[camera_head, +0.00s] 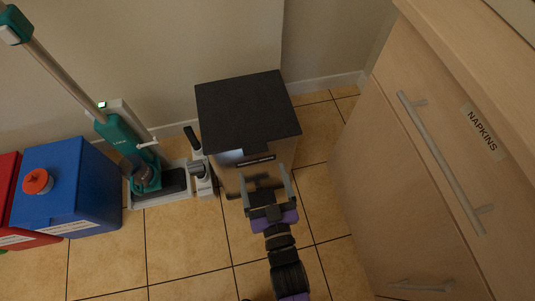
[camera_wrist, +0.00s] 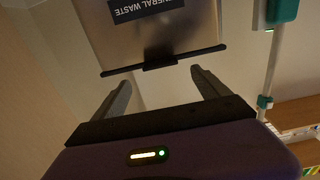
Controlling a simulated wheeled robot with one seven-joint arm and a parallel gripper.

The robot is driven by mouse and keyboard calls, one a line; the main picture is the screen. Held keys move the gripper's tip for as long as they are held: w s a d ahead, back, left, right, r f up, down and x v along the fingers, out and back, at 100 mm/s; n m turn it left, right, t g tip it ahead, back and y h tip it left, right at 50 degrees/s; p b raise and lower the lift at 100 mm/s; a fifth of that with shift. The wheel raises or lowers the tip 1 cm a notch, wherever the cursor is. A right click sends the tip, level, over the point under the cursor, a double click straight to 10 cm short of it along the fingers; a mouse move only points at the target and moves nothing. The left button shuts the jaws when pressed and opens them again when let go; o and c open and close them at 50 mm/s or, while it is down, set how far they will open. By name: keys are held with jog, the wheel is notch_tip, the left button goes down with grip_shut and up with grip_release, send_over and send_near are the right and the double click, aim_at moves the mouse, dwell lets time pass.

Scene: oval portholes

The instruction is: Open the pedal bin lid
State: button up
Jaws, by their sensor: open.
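The pedal bin is a box with a metallic front and a flat dark lid (camera_head: 248,108), standing on the floor near the wall in the head view. The lid looks shut. My gripper (camera_head: 264,172) is open and empty in front of the bin. In the wrist view my fingers (camera_wrist: 162,78) point toward the lid edge, one on each side of the tab, apparently apart from it.
A wooden cabinet (camera_head: 440,160) with bar handles and a "NAPKINS" label stands at the right. Left of the bin are a teal upright cleaner (camera_head: 122,140) on a dock, a blue container (camera_head: 72,185) and a red one (camera_head: 14,205). Tiled floor between bin and cabinet is clear.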

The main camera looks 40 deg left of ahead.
aim_at(256, 153)
jog(key=b+x, duration=0.1)
jog(key=x, duration=0.5)
grip_shut()
jog(key=shift+a, duration=0.1)
dwell(0.3)
